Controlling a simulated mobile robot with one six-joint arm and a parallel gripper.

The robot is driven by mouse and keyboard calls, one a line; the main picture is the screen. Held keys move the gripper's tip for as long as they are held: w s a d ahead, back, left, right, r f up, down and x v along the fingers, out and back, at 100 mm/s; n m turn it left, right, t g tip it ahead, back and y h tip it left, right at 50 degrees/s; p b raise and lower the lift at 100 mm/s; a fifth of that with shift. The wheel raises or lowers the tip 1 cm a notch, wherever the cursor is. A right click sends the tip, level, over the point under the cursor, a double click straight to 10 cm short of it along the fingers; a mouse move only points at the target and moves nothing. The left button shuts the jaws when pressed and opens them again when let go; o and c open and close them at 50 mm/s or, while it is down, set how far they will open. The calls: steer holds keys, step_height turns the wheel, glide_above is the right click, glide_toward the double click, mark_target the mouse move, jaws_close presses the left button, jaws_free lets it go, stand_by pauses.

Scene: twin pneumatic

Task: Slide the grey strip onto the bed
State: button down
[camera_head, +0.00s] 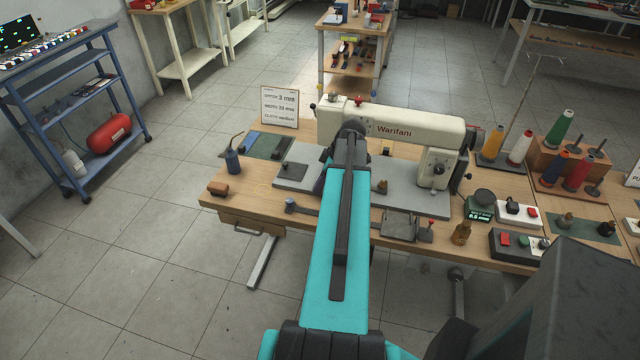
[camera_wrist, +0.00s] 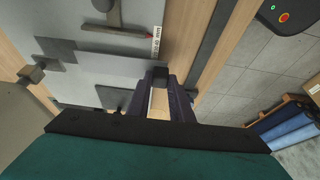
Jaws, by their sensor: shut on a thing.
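My gripper (camera_wrist: 160,88) shows in the wrist view as two dark purple fingers, shut with a dark block between their tips. A mid-grey flat piece, seemingly the grey strip (camera_wrist: 105,68), lies over the paler bed (camera_wrist: 72,22) and reaches toward the fingertips. Its held edge is hidden by the fingers. In the head view my arm covers most of the gripper and the strip. There the pale grey bed (camera_head: 413,198) runs under the arm of the cream sewing machine (camera_head: 400,129), and a grey plate lies left of my arm.
A sign (camera_head: 280,106) stands behind. Thread cones (camera_head: 520,147), a small display (camera_head: 480,213) and button boxes (camera_head: 518,243) crowd the right side.

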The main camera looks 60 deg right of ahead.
steer(key=shift+w+d+f, duration=0.1)
steer(key=shift+w+d, duration=0.2)
steer(key=shift+d, duration=0.55)
steer(key=shift+w+d, duration=0.25)
steer(key=shift+d, duration=0.6)
steer(key=shift+a+f, duration=0.1)
steer(key=shift+f, duration=0.25)
steer(key=c, duration=1.5)
jaws_free()
steer(key=shift+s+r, duration=0.1)
steer(key=shift+s, duration=0.05)
